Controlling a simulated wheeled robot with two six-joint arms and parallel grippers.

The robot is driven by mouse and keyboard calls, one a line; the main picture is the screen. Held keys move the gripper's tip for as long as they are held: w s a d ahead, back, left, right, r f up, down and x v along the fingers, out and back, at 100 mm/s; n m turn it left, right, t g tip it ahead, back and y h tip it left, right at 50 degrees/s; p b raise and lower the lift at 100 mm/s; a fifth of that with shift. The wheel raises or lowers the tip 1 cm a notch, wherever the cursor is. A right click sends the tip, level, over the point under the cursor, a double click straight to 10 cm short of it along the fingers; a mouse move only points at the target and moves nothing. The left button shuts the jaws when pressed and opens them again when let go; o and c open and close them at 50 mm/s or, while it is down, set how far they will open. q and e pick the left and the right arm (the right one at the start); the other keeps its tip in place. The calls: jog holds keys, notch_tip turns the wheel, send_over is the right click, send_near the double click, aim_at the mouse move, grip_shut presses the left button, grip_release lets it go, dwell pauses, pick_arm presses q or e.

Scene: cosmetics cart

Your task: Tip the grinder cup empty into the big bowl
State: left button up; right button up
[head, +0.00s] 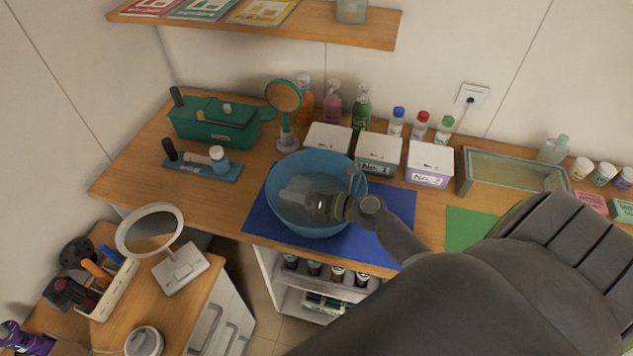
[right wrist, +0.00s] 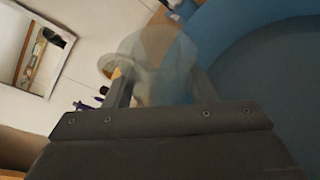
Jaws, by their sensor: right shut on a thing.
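The big blue bowl (head: 315,165) stands on a blue mat on the counter; its wall also fills the right side of the right wrist view (right wrist: 270,25). My right gripper (head: 312,203) reaches over the bowl from the right. It is shut on a clear, see-through cup (head: 296,190), which looks tilted on its side within the bowl's outline. In the right wrist view the cup (right wrist: 158,60) shows between the two fingers. I cannot make out any contents in the cup or the bowl. My left gripper is not in view.
The blue mat (head: 398,222) lies under the bowl, with a green mat (head: 468,228) to the right. White-lidded boxes (head: 378,150) stand behind the bowl. A round mirror (head: 284,98) and a green box (head: 212,122) stand at the back left. A shelf (head: 320,22) hangs above.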

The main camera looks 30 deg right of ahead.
jog(key=shift+a+r+n+h, duration=0.15)
jog(key=shift+r+n+h, duration=0.25)
jog(key=shift+r+n, duration=0.15)
jog(key=shift+s+a+f+n+h, duration=0.15)
jog(key=shift+a+f+n+h, duration=0.15)
jog(key=shift+a+n, duration=0.4)
jog(key=shift+s+a+r+n+g+h, duration=0.1)
jog(key=shift+a+r+n+g+h, duration=0.2)
jog(key=shift+a+r+n+h, duration=0.2)
jog(key=shift+s+a+f+n+h, duration=0.1)
jog(key=shift+a+f+n+h, duration=0.15)
jog(key=shift+a+n+h, duration=0.4)
jog(key=shift+s+a+f+n+h, duration=0.1)
jog(key=shift+a+f+n+h, duration=0.2)
jog(key=shift+n, duration=0.5)
